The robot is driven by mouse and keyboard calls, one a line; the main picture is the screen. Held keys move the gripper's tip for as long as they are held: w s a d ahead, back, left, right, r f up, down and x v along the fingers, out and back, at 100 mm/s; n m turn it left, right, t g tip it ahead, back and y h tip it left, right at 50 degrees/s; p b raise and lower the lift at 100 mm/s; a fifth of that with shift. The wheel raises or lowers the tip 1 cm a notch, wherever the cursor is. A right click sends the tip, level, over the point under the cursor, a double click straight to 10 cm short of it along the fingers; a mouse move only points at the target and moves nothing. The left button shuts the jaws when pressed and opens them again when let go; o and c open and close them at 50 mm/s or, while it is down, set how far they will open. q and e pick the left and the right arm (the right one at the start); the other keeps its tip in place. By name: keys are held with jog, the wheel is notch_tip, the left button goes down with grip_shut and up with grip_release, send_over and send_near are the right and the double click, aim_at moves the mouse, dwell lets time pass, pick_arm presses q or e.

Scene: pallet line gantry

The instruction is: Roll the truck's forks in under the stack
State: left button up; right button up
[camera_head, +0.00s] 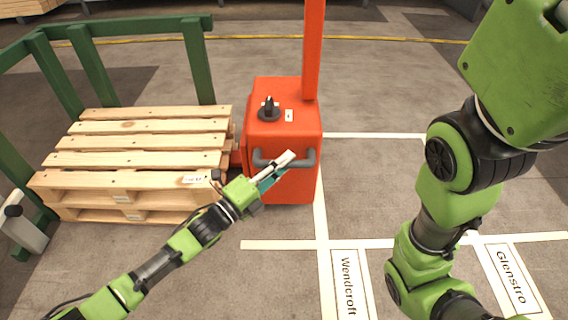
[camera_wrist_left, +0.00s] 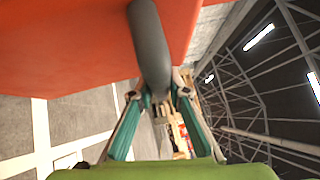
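The red truck (camera_head: 283,135) stands upright right beside the wooden pallet stack (camera_head: 125,183), at its right end. A small red part shows low in the narrow gap between them. The forks themselves are not visible, so I cannot see how far under the stack they reach. The truck has a dark grey handle (camera_head: 284,162) on its near face and a red mast. My left gripper (camera_head: 279,168) is at this handle. In the left wrist view the handle (camera_wrist_left: 150,45) runs between the two fingertips, which close on it. My right arm shows at the right, but its gripper is out of view.
A green rail frame (camera_head: 198,62) stands behind and left of the stack. A pale box with a black knob (camera_head: 24,226) is at the far left. White floor lines mark bays labelled Wendcroft (camera_head: 350,285) and Glenstro (camera_head: 511,277). The floor right of the truck is clear.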

aim_at(255, 163)
pick_arm(q)
grip_shut()
jog(key=shift+a, duration=0.25)
jog(key=a+p, duration=0.2)
jog(key=a, duration=0.5)
jog(key=shift+a, duration=0.3)
jog(key=shift+w, duration=0.1)
jog(key=o, duration=0.8)
grip_release()
jog(key=shift+d, duration=0.1)
jog(key=shift+c, duration=0.2)
jog(key=shift+d, duration=0.2)
